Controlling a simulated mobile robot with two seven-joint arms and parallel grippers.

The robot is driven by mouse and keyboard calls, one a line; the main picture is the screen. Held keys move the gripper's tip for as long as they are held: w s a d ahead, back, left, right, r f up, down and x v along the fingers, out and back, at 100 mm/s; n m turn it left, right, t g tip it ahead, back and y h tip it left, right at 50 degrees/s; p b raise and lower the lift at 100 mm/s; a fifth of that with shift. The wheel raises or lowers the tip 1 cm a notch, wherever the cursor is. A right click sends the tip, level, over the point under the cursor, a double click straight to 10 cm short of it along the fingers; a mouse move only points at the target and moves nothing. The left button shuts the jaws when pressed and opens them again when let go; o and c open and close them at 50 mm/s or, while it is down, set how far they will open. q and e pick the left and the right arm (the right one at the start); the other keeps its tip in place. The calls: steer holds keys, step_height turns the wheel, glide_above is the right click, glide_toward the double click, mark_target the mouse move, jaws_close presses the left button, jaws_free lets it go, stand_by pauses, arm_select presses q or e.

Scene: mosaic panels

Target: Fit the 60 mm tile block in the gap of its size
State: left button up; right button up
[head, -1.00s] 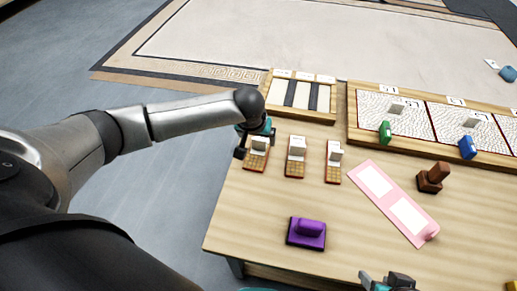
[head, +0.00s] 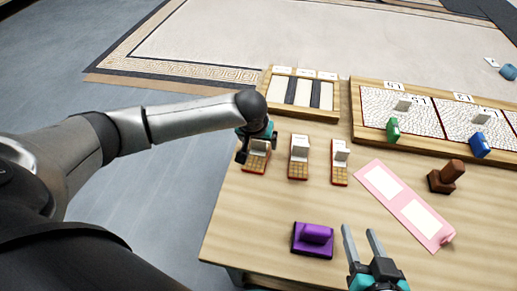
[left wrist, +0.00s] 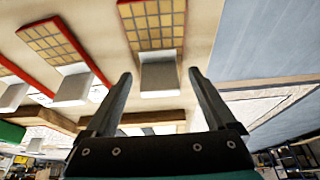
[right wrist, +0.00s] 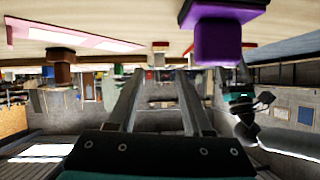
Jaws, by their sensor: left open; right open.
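Three tile blocks with gold tile faces, red edges and pale upright grips stand in a row: a left one (head: 254,164), a middle one (head: 298,168) and a right one (head: 339,174). I cannot read which is 60 mm. My left gripper (head: 257,146) is open at the left block, partly hiding it. In the left wrist view, that block's pale grip (left wrist: 160,78) lies ahead, between the open fingers (left wrist: 160,82). A wooden frame (head: 335,104) behind the blocks has pale gaps separated by dark strips, with small labels above. My right gripper (head: 360,231) is open and empty near the front.
A purple block with a handle (head: 312,240) lies left of my right gripper. A pink strip with white panels (head: 402,198) and a brown stamp (head: 446,177) lie to the right. A long wooden panel (head: 353,122) with green (head: 393,130) and blue (head: 480,144) pieces stands behind.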

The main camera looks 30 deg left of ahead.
arm_select(q)
steer(key=shift+f, duration=0.1)
stand_by(0.3)
jaws_close()
stand_by(0.6)
